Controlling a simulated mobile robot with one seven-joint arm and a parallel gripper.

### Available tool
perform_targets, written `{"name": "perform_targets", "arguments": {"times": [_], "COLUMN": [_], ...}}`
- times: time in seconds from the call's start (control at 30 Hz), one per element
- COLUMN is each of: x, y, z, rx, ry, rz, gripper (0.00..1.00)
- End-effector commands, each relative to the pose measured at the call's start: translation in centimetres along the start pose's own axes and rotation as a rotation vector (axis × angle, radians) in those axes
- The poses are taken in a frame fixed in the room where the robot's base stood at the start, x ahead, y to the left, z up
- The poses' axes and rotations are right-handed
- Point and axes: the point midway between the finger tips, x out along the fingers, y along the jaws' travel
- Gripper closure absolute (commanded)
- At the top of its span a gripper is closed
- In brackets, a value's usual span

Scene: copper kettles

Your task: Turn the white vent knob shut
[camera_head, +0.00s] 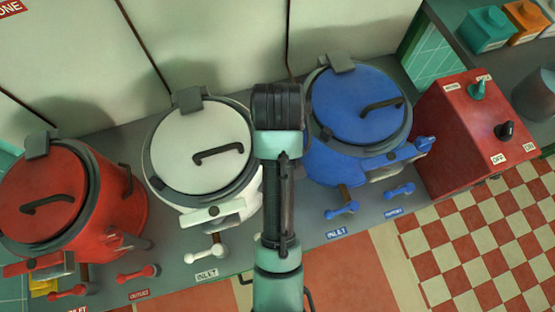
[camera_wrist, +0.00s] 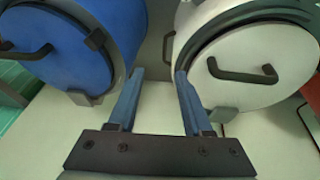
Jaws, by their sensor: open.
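The white kettle (camera_head: 195,150) stands in the middle with its lid down. A white bracket (camera_head: 215,211) with a small dark round part is on its front. A white T-shaped handle (camera_head: 205,252) sits below, above an INLET label. I cannot make out which part is the vent knob; my arm covers the kettle's right side in the head view. In the wrist view my gripper (camera_wrist: 158,85) is open and empty, its fingers pointing towards the gap between the blue kettle (camera_wrist: 75,45) and the white kettle (camera_wrist: 250,60). The fingers are hidden in the head view.
The red kettle (camera_head: 55,205) stands at left and the blue kettle also shows in the head view (camera_head: 360,110), close to my arm. A red control box (camera_head: 470,130) with two knobs is at right. Wall panels (camera_head: 210,40) rise behind the counter.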

Motion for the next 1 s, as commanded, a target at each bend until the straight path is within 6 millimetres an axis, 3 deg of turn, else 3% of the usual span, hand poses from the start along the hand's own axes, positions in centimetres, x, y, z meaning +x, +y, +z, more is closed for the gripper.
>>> {"name": "perform_targets", "arguments": {"times": [0.03,0.2,0.47,0.67,1.0], "x": [-1.8,-3.0,-2.9,0.0,6.5], "y": [-0.3,-1.3,-1.9,-2.2,-2.8], "z": [0.9,4.6,6.7,7.7,9.8], "rx": [-0.008,-0.032,-0.043,-0.042,-0.042], "ry": [-0.068,-0.239,-0.323,-0.324,-0.322], "rz": [-0.019,-0.071,-0.097,-0.097,-0.097], "gripper": [0.5,0.5,0.5,0.5,0.5]}}
